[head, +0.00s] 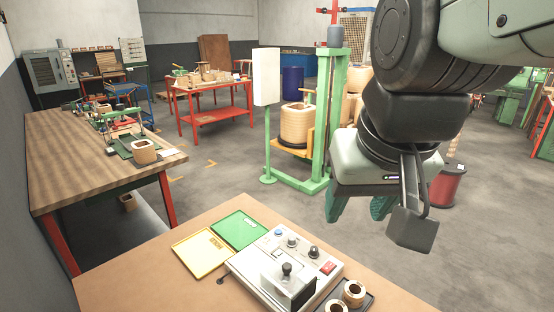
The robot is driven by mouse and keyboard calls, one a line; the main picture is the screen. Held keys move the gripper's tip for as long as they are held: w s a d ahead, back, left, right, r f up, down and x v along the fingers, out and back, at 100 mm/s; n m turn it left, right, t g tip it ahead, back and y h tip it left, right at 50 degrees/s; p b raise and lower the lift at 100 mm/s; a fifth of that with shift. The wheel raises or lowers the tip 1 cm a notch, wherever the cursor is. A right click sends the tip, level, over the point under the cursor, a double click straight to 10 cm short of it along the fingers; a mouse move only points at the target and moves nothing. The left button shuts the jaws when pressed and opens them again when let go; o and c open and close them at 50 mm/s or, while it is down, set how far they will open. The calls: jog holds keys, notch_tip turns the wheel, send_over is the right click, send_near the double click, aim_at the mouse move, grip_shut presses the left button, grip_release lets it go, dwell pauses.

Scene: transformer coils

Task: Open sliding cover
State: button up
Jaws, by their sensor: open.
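A grey control box (250,262) lies on the near tabletop at the bottom of the head view. A small box-shaped cover (294,293) with a dark round knob (287,269) on top sits on its front part. I take this to be the sliding cover; I cannot tell whether it is open or shut. My gripper (356,218) hangs above and to the right of the control box, fingers pointing down. Its green fingers are apart with nothing visible between them. It is clear of the cover.
The control box also carries several knobs and a red switch (327,268). Green (238,230) and yellow (203,251) trays lie to its left. A dark tray with coil rings (353,292) stands at its right. The near tabletop (130,285) is bare at left.

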jog(key=w+a+f+g, duration=0.3)
jog(key=w+f, duration=0.4)
jog(key=w, duration=0.5)
jog(key=g, duration=0.2)
send_over(287, 265)
notch_tip(287, 265, down, 14)
jog(key=f, duration=0.1)
notch_tip(287, 265, down, 11)
jog(key=shift+r, duration=0.1)
jog(key=shift+c, duration=0.5)
grip_shut()
